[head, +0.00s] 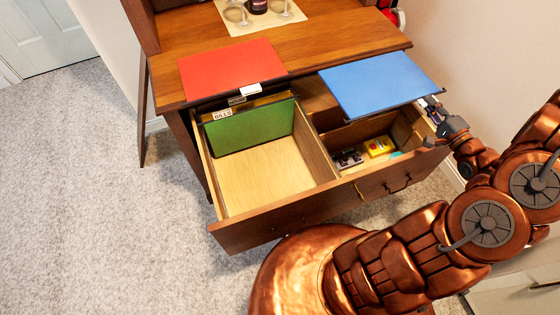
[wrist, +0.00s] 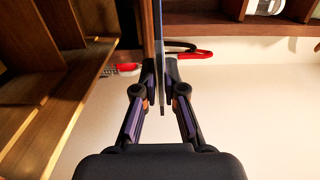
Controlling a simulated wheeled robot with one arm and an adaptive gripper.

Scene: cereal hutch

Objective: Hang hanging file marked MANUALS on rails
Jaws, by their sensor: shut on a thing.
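My gripper (head: 440,120) is shut on the right edge of a blue hanging file (head: 378,82). The file lies roughly flat, over the desk's right front edge and above the right drawer. In the wrist view the file (wrist: 161,95) is a thin edge-on strip between the fingertips (wrist: 160,78). A small pale tab shows near its right end, unreadable. A red file (head: 230,68) lies on the desktop at left, its white tab (head: 250,90) unreadable. A green file (head: 250,130) with a tab hangs at the back of the open left drawer (head: 318,145), with others behind it.
The left drawer's front part is empty. The open right drawer (head: 352,135) holds a yellow item (head: 379,146) and a dark item (head: 347,158). Glasses and a bottle stand on a pale mat (head: 262,14) at the back of the desktop. A wall is close on the right.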

